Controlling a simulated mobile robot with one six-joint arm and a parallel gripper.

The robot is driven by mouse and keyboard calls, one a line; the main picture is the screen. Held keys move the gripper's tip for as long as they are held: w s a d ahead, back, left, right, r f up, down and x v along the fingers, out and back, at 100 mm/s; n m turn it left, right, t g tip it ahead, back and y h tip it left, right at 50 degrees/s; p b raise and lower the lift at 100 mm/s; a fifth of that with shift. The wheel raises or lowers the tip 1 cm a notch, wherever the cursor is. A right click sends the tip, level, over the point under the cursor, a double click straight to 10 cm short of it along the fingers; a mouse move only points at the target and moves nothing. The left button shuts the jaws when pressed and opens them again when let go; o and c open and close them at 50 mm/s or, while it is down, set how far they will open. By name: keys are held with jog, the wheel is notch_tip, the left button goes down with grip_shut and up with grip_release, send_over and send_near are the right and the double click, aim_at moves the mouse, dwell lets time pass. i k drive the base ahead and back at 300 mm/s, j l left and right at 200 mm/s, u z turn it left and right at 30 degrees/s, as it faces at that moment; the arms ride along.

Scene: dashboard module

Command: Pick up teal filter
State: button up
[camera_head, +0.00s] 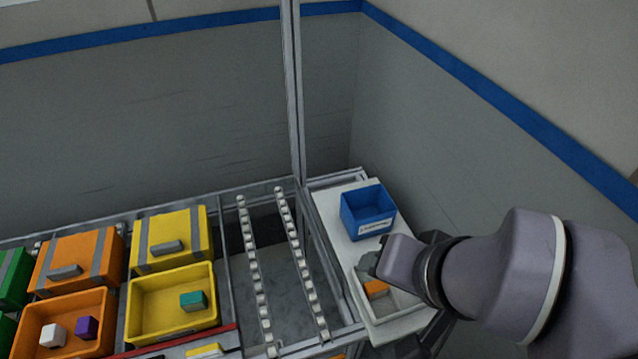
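The teal filter (193,300) is a small teal block lying inside the open yellow bin (143,328), towards its right side. My gripper (372,262) is at the right, over the white side table and far from the teal filter. The arm's end hides most of it, so its fingers cannot be made out clearly.
A blue bin (367,212) stands on the white table (330,205). A pale tray (405,303) with an orange block (376,288) lies below my gripper. An orange bin (28,323) holds a white block (53,335) and a purple block (87,327). Roller rails (254,270) lie between.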

aim_at(194, 301)
jog(key=u, duration=1.7)
